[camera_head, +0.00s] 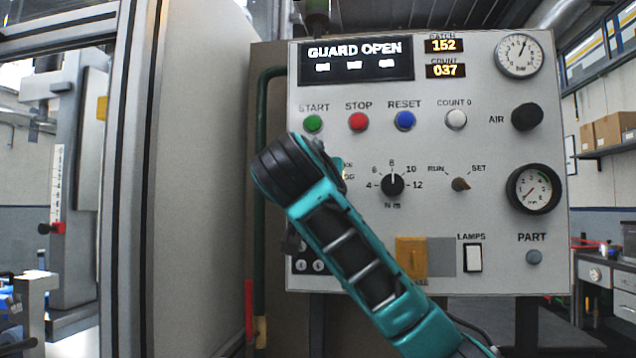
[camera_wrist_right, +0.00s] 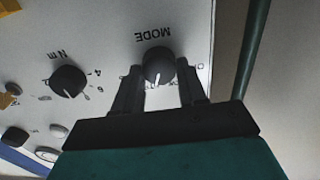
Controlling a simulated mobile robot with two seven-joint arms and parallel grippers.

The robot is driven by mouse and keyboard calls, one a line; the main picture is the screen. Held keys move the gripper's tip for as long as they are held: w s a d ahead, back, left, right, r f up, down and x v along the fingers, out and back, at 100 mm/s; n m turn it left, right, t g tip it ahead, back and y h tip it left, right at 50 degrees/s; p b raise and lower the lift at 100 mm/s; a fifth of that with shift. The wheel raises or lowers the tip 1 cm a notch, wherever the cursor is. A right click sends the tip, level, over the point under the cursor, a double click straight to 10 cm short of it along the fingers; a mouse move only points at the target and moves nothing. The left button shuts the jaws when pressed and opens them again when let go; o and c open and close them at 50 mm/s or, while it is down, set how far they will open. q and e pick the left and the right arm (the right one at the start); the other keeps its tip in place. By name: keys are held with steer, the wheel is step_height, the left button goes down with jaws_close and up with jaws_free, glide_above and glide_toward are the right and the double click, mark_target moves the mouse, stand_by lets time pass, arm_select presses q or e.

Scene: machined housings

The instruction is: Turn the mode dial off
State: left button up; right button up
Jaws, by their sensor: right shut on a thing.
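The mode dial (camera_wrist_right: 158,64) is a round black knob with a white pointer line, above which the upside-down word MODE shows in the right wrist view. Its pointer line aims down in that picture, away from the word MODE. My right gripper (camera_wrist_right: 159,74) is shut on the dial, with one dark finger on either side of it. In the head view my right arm comes up from the lower right and hides the dial and most of its markings. The right fingers are hidden there too. My left gripper is in neither view.
The grey control panel (camera_head: 471,86) carries a N m dial (camera_head: 392,184), a RUN/SET switch (camera_head: 460,184), green, red and blue buttons, and gauges. A screen (camera_head: 355,60) reads GUARD OPEN. A dark green pipe (camera_head: 262,170) runs along the panel's left edge.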

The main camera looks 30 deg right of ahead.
arm_select(q)
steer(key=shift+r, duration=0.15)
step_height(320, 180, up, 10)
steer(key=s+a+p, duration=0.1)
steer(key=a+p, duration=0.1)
steer(key=p, duration=1.2)
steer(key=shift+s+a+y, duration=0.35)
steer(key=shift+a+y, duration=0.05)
arm_select(e)
steer(key=shift+w+a+f+n, duration=0.1)
steer(key=shift+n, duration=4.45)
steer(key=shift+a+f+n, duration=0.1)
steer(key=shift+n, duration=4.45)
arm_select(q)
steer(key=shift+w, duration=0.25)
arm_select(e)
steer(key=shift+d, duration=0.1)
steer(key=o, duration=1)
steer(key=shift+o, duration=0.2)
